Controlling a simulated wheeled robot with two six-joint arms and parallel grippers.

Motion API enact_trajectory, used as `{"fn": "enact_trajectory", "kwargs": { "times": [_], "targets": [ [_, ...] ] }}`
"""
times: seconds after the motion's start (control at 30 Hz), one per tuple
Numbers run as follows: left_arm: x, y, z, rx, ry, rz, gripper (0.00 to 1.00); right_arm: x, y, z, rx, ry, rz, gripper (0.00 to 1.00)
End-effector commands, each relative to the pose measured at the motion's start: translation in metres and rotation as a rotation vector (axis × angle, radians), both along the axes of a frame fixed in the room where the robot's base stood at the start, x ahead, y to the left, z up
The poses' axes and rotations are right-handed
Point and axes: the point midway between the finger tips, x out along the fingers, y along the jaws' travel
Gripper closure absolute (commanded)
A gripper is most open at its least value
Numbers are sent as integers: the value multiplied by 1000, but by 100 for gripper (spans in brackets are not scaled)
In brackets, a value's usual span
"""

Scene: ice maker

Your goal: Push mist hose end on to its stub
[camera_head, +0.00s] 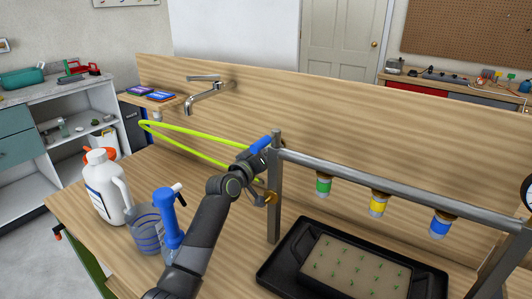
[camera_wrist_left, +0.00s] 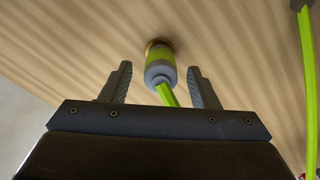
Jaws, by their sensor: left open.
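The mist hose end, a grey collar with a green band (camera_wrist_left: 160,71), is in the middle of the left wrist view. It meets a brass stub (camera_wrist_left: 158,45) against a wood surface. I cannot tell how far it is on. My left gripper (camera_wrist_left: 159,68) is open, with one finger on each side of the collar and visible gaps. The lime-green hose (camera_wrist_left: 168,95) runs from the collar towards my gripper. In the head view the hose (camera_head: 190,131) loops along the wooden back panel, and my left arm hides its end. My right gripper is out of view.
A metal post and rail (camera_head: 395,189) with green, yellow and blue nozzles stand over a black tray (camera_head: 275,270) of seedlings. A brass fitting (camera_head: 271,197) is at the post. A white jug (camera_head: 103,190), a clear pitcher (camera_head: 146,225) and a blue-topped bottle (camera_head: 168,215) stand left.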

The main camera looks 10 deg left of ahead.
Motion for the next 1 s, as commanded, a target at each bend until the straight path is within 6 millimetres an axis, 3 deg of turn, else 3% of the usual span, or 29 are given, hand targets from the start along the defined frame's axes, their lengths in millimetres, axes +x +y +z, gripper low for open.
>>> {"fn": "enact_trajectory", "kwargs": {
  "times": [0.43, 0.83, 1.0],
  "targets": [
    [-53, 26, 0, 1, -2, 3, 45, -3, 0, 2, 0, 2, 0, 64],
    [-65, 31, 0, 1, -2, 4, 45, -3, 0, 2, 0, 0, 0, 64],
    [-65, 31, 0, 2, -3, 4, 66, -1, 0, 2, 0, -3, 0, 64]
  ]
}}
